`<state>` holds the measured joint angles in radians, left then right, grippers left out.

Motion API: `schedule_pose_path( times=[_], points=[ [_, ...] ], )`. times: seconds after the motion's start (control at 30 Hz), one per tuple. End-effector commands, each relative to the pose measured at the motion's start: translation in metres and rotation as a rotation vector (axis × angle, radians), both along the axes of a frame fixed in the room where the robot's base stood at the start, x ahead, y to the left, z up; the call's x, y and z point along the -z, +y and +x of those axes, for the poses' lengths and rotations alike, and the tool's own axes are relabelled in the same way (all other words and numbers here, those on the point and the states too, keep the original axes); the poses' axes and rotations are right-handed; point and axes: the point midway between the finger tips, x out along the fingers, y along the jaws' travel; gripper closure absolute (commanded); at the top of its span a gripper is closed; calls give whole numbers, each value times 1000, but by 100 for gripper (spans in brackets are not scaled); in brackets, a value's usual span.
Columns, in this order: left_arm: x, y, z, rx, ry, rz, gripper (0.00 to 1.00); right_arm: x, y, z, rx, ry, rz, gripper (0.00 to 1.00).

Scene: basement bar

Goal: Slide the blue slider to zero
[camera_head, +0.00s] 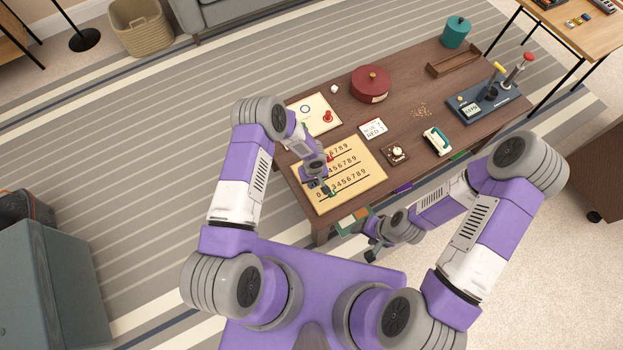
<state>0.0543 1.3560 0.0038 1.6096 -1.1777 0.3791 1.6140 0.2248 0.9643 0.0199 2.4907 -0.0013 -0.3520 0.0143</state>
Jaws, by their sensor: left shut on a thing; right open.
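A tan board (353,195) with rows of printed digits lies on the near left part of the low wooden table. A red piece (330,157) shows by its upper row. A small blue patch (312,183) shows at the left of the board, beside my gripper; I take it for the blue slider, partly hidden. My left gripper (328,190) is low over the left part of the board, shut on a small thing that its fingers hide. My arm covers the left digits of the upper rows. My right gripper (371,254) is open and empty, off the table's near edge.
A board with a red knob (327,117), a red round box (371,84), a white card (372,129), a small brown box (396,152), a teal-handled item (437,141) and a lever panel (488,104) stand on the table.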

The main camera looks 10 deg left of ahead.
Motion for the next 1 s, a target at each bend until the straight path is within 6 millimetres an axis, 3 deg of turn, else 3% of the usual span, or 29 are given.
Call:
schedule_pose_path(
  times=[0.13,0.17,0.3,0.67,1.0],
  points=[
    [1,4,-3,-1,7,9,100,0,0,0,0,0,0,39],
    [1,5,-3,-2,8,9,72,0,0,0,0,0,0,39],
    [1,5,-3,-3,7,8,51,0,0,0,0,0,0,39],
    [-6,3,-2,-2,4,5,51,-2,0,0,0,0,0,39],
    [-61,4,-1,-3,3,7,51,-18,0,0,0,0,0,39]
  ],
)
